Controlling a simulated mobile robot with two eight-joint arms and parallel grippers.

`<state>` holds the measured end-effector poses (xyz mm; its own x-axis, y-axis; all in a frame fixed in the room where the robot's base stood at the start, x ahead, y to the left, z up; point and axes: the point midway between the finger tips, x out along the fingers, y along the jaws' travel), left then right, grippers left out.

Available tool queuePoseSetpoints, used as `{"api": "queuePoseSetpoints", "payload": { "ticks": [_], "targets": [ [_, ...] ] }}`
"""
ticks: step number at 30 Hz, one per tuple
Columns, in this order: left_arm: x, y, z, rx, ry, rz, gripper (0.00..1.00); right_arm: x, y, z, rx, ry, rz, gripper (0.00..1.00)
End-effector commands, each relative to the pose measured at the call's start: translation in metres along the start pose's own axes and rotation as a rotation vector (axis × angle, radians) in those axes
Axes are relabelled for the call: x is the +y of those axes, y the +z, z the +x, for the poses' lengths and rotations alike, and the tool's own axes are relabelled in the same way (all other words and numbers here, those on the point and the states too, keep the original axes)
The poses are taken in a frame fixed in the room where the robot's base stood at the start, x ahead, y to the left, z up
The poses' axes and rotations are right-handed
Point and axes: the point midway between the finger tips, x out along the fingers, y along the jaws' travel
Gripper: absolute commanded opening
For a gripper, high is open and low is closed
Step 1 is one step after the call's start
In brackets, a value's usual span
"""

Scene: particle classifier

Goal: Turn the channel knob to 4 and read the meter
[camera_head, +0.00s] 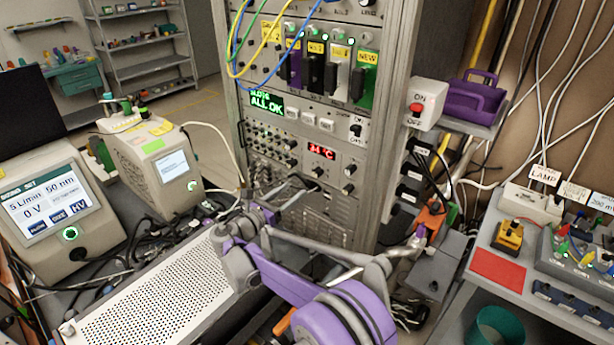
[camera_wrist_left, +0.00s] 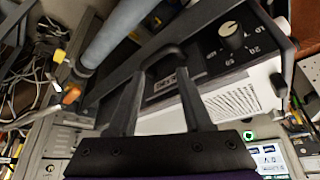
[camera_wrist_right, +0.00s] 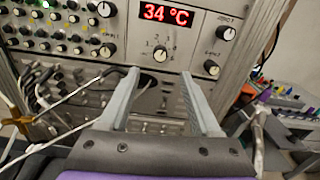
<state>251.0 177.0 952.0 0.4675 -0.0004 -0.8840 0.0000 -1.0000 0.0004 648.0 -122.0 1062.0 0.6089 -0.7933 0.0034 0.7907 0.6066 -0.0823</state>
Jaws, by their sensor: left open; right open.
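A round knob with a white pointer and numbers around it, likely the channel knob (camera_wrist_right: 160,53), sits on the grey rack panel below a red 34 °C display (camera_wrist_right: 167,13). It is upright in the right wrist view, and I cannot tell its exact setting. My right gripper (camera_wrist_right: 160,76) is open and empty; its fingers point at the panel just below the knob, apparently apart from it. In the head view my right gripper (camera_head: 300,190) is in front of the rack. My left gripper (camera_wrist_left: 162,75) is open, over a dark unit with a numbered knob (camera_wrist_left: 231,36).
Other knobs flank the display. The white perforated box (camera_head: 150,290) lies at the lower left, beside a screen unit (camera_head: 50,205) reading 5 L/min, 50 nm, 0 V. Loose cables cross the bench. An ON/OFF switch box (camera_head: 425,105) is right of the rack.

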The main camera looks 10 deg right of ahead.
Motion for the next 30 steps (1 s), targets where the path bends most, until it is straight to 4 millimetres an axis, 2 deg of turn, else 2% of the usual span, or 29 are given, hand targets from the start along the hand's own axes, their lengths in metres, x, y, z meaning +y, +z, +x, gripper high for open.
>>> {"api": "queuePoseSetpoints", "payload": {
  "ticks": [6,13,18,27,30],
  "targets": [
    [0.0,-0.011,-0.01,0.011,0.0,0.0,0.5,-0.001,0.004,0.044,0.0,-0.004,0.004,0.64],
    [0.0,-0.02,-0.017,0.019,0.0,0.0,0.5,-0.001,0.003,0.081,0.001,-0.003,0.005,0.64],
    [0.0,-0.023,-0.018,0.022,0.0,0.0,0.5,-0.001,0.002,0.092,0.002,-0.002,0.005,0.64],
    [0.0,-0.022,-0.018,0.021,0.0,0.0,0.5,-0.001,0.0,0.094,0.003,0.0,0.004,0.64],
    [0.0,-0.022,-0.018,0.021,0.0,0.0,0.5,-0.001,0.0,0.094,0.003,0.0,0.004,0.46]
  ]
}}
